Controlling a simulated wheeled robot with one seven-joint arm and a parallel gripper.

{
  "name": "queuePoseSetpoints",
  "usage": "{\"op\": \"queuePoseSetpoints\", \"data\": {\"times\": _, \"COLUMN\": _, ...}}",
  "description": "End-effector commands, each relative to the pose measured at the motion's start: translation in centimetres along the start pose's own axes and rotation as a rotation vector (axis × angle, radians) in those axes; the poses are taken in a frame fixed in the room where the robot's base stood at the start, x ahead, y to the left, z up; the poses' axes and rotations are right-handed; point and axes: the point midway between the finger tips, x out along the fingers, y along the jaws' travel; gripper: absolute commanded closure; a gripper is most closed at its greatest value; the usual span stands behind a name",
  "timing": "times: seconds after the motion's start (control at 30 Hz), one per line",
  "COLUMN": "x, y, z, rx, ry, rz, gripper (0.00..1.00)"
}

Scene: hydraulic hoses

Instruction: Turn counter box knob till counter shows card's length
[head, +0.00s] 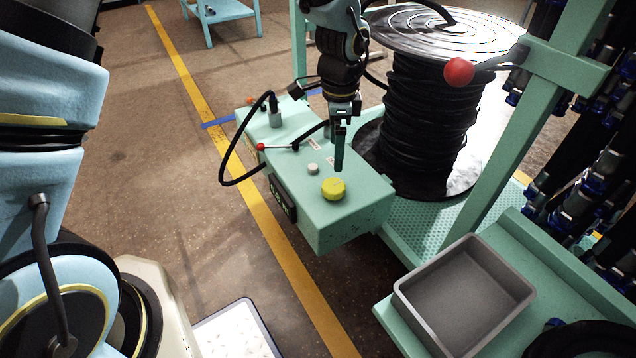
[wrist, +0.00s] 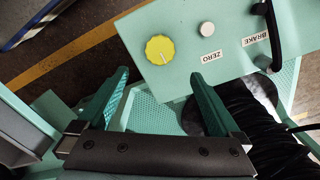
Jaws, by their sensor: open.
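The counter box (head: 335,215) is a pale green box with a yellow round knob (head: 333,188) on its top. My gripper (head: 339,165) hangs over the box, near the knob's far side. In the wrist view my gripper (wrist: 157,82) is open and empty, its green fingers apart, with the knob ahead between them. I cannot make out the card.
A grey button (wrist: 207,29) beside the knob is labelled ZERO, and a black lever stands by the BRAKE label (wrist: 256,39). A hose reel (head: 430,125) stands behind the box. An empty grey tray (head: 415,310) sits at right. A red-balled lever (head: 459,71) projects nearby.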

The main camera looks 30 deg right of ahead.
Motion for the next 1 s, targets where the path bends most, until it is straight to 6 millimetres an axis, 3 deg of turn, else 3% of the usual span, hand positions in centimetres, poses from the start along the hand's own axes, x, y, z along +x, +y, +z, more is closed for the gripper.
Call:
{"op": "queuePoseSetpoints", "data": {"times": 0.17, "x": 1.9, "y": 0.1, "z": 0.0, "rx": 0.015, "ry": -0.003, "rz": 0.003, "gripper": 0.0}}
{"op": "queuePoseSetpoints", "data": {"times": 0.6, "x": 9.4, "y": 0.1, "z": 0.0, "rx": 0.011, "ry": -0.003, "rz": 0.002, "gripper": 0.0}}
{"op": "queuePoseSetpoints", "data": {"times": 1.0, "x": 10.7, "y": 0.0, "z": 0.0, "rx": 0.009, "ry": -0.001, "rz": 0.0, "gripper": 0.0}}
